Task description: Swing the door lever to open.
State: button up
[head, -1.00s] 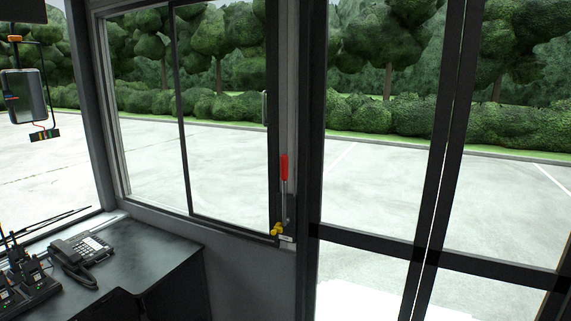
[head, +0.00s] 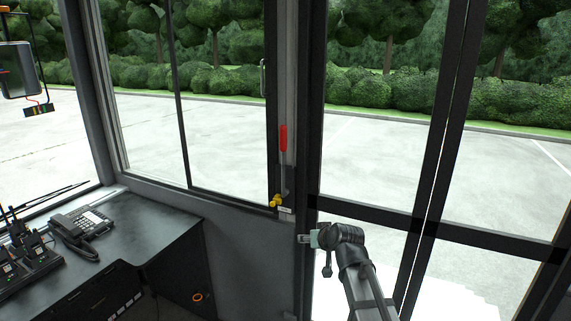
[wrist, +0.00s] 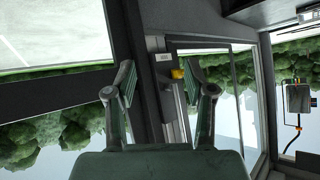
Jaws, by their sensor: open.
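The door lever (head: 283,140) stands upright on the post between the side window and the door. It has a red grip, a pale metal rod and a yellow piece at its foot. My gripper (head: 303,239) is in front of the door frame, below and a little right of the lever's foot, and apart from it. In the wrist view my gripper (wrist: 160,80) is open and empty, its two fingers wide apart. The yellow piece of the lever (wrist: 177,73) shows between the fingers, farther off. The red grip cannot be made out there.
The glass double door (head: 430,228) with dark frames is at the right and looks shut. A dark desk (head: 165,238) with a telephone (head: 80,224) and radios (head: 22,255) stands at the left. The sliding window (head: 225,130) is behind the lever's post.

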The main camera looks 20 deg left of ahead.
jog(key=w+a+r+n+t+y, duration=0.1)
jog(key=a+r+t, duration=0.15)
jog(key=r, duration=0.65)
jog(key=w+a+r+t+y, duration=0.1)
jog(key=a+r+y, duration=0.15)
jog(key=r, duration=0.75)
jog(key=t, duration=0.3)
send_near(285, 132)
jog(key=shift+n+g+y, duration=0.25)
jog(key=shift+n+y, duration=0.1)
jog(key=shift+n, duration=0.05)
jog(key=p+x, duration=0.4)
jog(key=x, duration=0.6)
jog(key=shift+w+d+p, duration=0.1)
jog(key=shift+d+p, duration=0.05)
jog(key=shift+p, duration=0.2)
jog(key=shift+w+a+f, duration=0.15)
jog(key=shift+w+a, duration=0.35)
grip_shut()
